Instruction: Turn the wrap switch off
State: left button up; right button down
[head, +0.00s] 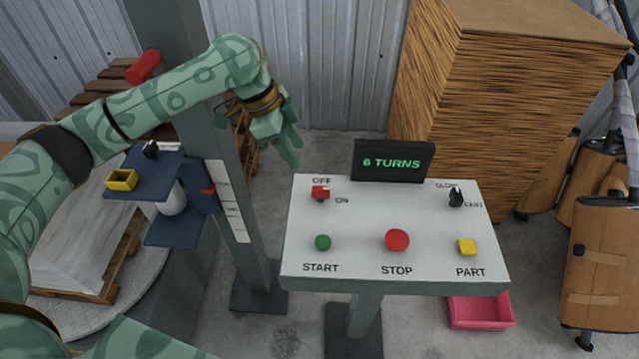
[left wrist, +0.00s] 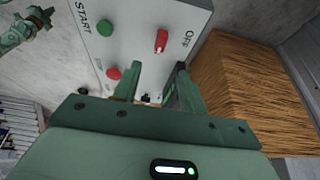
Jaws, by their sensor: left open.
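The wrap switch is a red knob (head: 320,192) at the upper left of the white panel (head: 345,222), with OFF printed above it and ON to its right. Its handle lies sideways, its white mark toward ON. The red knob also shows in the left wrist view (left wrist: 161,40), just beyond the fingertips. My left gripper (head: 291,150) is open and empty, above and behind the panel's upper left corner, apart from the switch. In the left wrist view, its two fingers (left wrist: 158,68) stand spread toward the panel. My right gripper is not seen.
The panel also carries a green START button (head: 322,242), a red STOP button (head: 397,240), a yellow PART button (head: 467,247) and a black switch (head: 456,198). A display (head: 393,161) reading "6 TURNS" stands behind it. A cardboard-like stack (head: 480,90) rises at the back right.

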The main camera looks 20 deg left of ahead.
aim_at(319, 189)
pick_arm(q)
jog(key=b+x, duration=0.3)
jog(key=x, duration=0.9)
jog(key=shift+w+d+f+b, duration=0.1)
jog(key=shift+w+f+b, duration=0.05)
jog(key=shift+f+b, duration=0.2)
grip_shut()
